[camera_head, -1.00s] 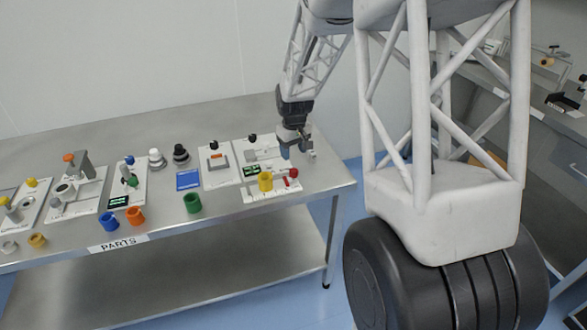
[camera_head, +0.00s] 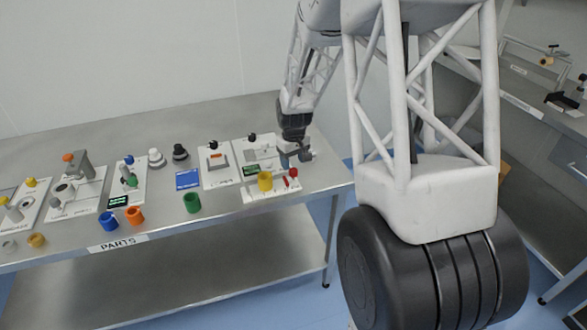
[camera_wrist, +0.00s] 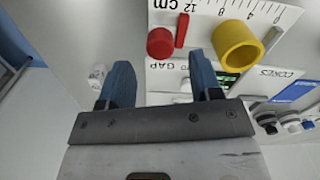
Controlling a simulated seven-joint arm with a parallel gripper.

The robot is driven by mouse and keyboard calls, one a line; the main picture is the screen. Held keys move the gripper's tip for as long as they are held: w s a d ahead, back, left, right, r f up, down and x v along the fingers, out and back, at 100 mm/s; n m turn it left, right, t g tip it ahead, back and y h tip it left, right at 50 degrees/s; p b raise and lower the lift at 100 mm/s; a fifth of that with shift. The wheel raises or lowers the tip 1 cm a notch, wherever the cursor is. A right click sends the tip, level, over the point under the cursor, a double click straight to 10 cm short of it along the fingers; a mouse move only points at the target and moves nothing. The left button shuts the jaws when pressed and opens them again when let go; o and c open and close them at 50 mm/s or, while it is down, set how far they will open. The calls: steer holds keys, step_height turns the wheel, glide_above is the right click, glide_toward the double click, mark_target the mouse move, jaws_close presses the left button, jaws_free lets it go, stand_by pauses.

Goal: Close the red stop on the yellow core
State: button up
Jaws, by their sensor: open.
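The yellow core (camera_head: 265,181) is an upright hollow cylinder on a white scale strip at the right end of the table. The red stop shows as a round red knob (camera_head: 294,172) with a thin red bar (camera_head: 286,182) beside it, right of the core, with a gap between. In the wrist view the core (camera_wrist: 237,46) is right of the red bar (camera_wrist: 181,30) and red knob (camera_wrist: 160,43). My gripper (camera_wrist: 160,60) is open and empty, its two blue fingers short of the knob in the picture. In the head view my gripper (camera_head: 295,158) is just behind the stop.
The scale strip (camera_wrist: 213,8) carries centimetre numbers. A panel marked GAP (camera_wrist: 165,76) lies beside it. The table's right edge (camera_head: 335,188) is close to my gripper.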

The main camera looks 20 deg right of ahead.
mark_target(293, 170)
steer(key=shift+f, duration=1.85)
steer(key=c, duration=0.7)
